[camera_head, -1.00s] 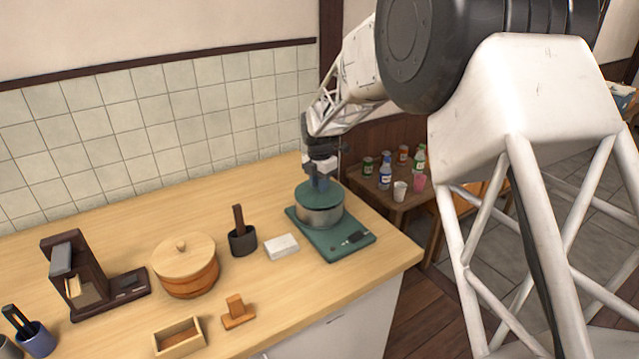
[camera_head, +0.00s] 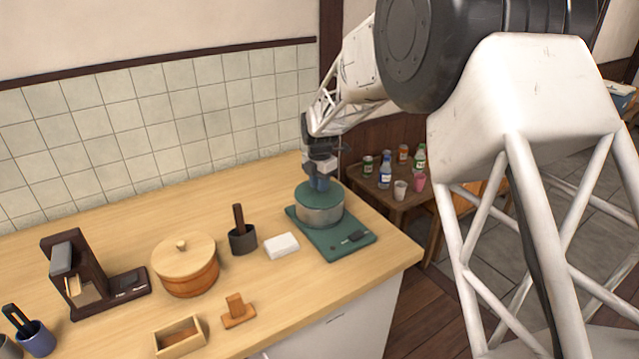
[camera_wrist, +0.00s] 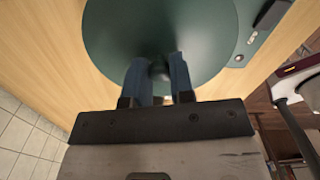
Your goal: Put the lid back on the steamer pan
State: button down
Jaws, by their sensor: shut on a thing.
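The steamer pan (camera_head: 321,217) is a metal pot standing on a green hot plate (camera_head: 350,241) at the right end of the counter. Its green lid (camera_head: 308,197) lies over the pan's top and looks level; whether it is fully seated I cannot tell. The lid also fills the top of the wrist view (camera_wrist: 110,40). My gripper (camera_head: 321,186) is directly above the lid. In the wrist view my gripper (camera_wrist: 160,70) has its blue fingers shut on the lid's dark round knob (camera_wrist: 159,71). The pan is hidden under the lid in the wrist view.
A white block (camera_head: 282,245), a dark holder (camera_head: 243,240) and a wooden tub with a lid (camera_head: 187,277) stand left of the hot plate. A low table (camera_head: 398,203) with bottles and cups is beyond the counter's right edge.

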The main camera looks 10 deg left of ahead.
dwell(0.4)
jog(key=shift+c, duration=2.1)
grip_release()
jog(key=shift+r, duration=3.45)
grip_shut()
